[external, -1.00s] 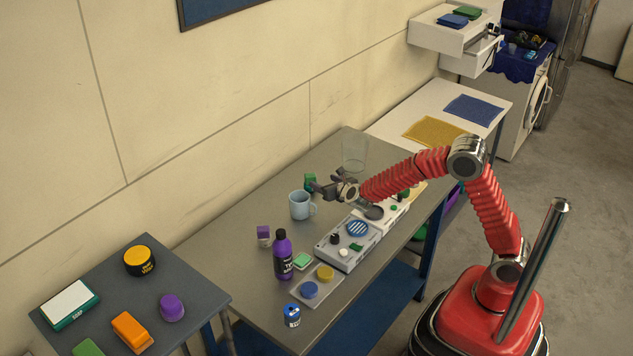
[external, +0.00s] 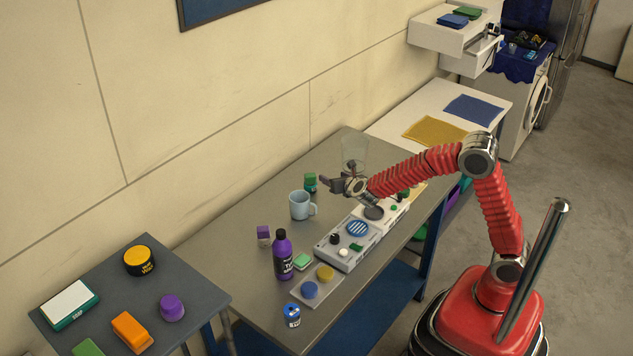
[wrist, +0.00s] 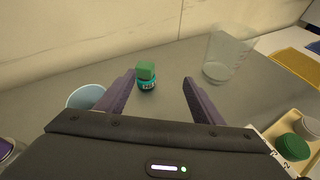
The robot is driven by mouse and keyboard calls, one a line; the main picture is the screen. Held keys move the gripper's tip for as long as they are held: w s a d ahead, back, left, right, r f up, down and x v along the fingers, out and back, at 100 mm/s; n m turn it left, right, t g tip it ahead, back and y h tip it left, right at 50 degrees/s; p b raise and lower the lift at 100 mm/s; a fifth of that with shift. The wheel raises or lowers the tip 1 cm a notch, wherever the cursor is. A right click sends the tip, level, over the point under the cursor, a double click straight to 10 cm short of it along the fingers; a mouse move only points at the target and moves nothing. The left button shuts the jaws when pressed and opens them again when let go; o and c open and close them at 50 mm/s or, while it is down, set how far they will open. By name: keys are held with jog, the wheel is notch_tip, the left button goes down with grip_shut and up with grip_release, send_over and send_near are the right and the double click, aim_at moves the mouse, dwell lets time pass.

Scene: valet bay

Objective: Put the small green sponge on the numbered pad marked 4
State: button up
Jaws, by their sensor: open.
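A small green block (external: 310,178), which looks like the small green sponge, sits on top of a small teal-labelled container near the mug; in the wrist view the block (wrist: 146,70) is upright on the container (wrist: 147,85). My gripper (external: 334,181) is open and empty, above the table just right of the block. In the wrist view, the block is ahead, between the lines of the open fingers (wrist: 159,80), apart from them. A flat green-and-white piece (external: 302,261) lies by the purple bottle. I cannot make out a pad marked 4.
A light blue mug (external: 300,205) stands close left of the container and a clear beaker (wrist: 228,55) to its right. A grey control panel (external: 347,246) and purple bottle (external: 283,256) stand nearer the front. The table between mug and wall is clear.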

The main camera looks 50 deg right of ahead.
jog(key=s+d+r+m+g, duration=0.2)
jog(key=s+d+r+m, duration=0.1)
jog(key=s+m, duration=0.3)
jog(key=s+d+r+m+g, duration=0.1)
jog(key=s+d+r+m, duration=0.1)
jog(key=s+d+m, duration=0.45)
jog(key=s+d+r+m+g, duration=0.1)
jog(key=s+r+m+g, duration=0.15)
jog(key=s, duration=0.65)
jog(key=s+a+m+y, duration=0.2)
jog(key=s+a+m, duration=0.1)
jog(key=s, duration=0.3)
jog(key=s+a+f+m+y, duration=0.1)
jog(key=s+a+m+y, duration=0.1)
jog(key=s+m, duration=0.4)
jog(key=s+a+m+y, duration=0.2)
jog(key=s+a+m, duration=0.2)
jog(key=s, duration=0.4)
jog(key=shift+s+a+f+m+g, duration=0.25)
jog(key=shift+a+m+g, duration=0.1)
jog(key=shift+m, duration=0.15)
